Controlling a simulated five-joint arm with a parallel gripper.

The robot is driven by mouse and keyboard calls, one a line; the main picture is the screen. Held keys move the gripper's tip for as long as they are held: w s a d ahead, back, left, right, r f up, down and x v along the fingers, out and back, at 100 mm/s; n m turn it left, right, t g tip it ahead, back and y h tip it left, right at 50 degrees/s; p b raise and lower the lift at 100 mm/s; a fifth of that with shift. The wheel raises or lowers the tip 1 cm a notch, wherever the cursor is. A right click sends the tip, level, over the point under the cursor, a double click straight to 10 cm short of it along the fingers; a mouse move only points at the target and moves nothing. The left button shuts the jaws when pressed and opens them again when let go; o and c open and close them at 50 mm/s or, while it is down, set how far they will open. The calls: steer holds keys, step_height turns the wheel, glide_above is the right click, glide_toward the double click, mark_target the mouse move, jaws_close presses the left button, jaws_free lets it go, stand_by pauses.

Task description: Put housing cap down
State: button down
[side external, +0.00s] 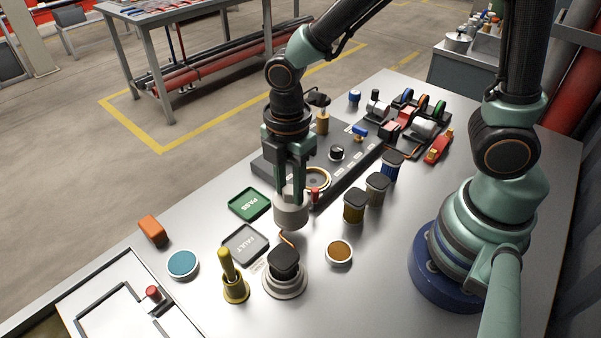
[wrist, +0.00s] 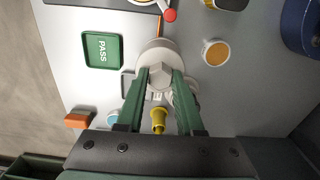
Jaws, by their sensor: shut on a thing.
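The housing cap (side external: 291,210) is a pale grey round piece with a narrower top. My gripper (side external: 292,190) is shut on that top and holds the cap upright, apparently above the table, close to the front end of the dark panel. In the wrist view the cap (wrist: 158,57) sits between the green fingertips of my gripper (wrist: 160,76). The cap's underside is hidden. The grey FAULT tray (side external: 245,244) lies left of and nearer than the cap. The green PASS tray (side external: 249,204) lies to its left. Both trays look empty.
A black-topped part on a grey round base (side external: 285,282) and a yellow handled tool (side external: 235,283) stand in front. An amber dish (side external: 339,252), a teal dish (side external: 183,264) and an orange block (side external: 153,230) are nearby. Several dark-lidded jars (side external: 355,206) stand right.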

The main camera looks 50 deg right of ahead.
mark_target(290, 202)
steer(key=shift+f, duration=1.95)
steer(key=shift+f, duration=0.1)
steer(key=c, duration=0.5)
jaws_free()
steer(key=shift+c, duration=0.2)
step_height(290, 202, up, 12)
steer(key=shift+f, duration=0.15)
steer(key=shift+d+r, duration=0.1)
steer(key=shift+r, duration=0.15)
steer(key=d+r+m+t, duration=0.5)
steer(key=d+m, duration=0.7)
steer(key=m, duration=0.6)
step_height(290, 202, up, 2)
steer(key=shift+s+d+r+t, duration=0.1)
steer(key=shift+s+d+t, duration=0.2)
steer(key=shift+s+d, duration=0.1)
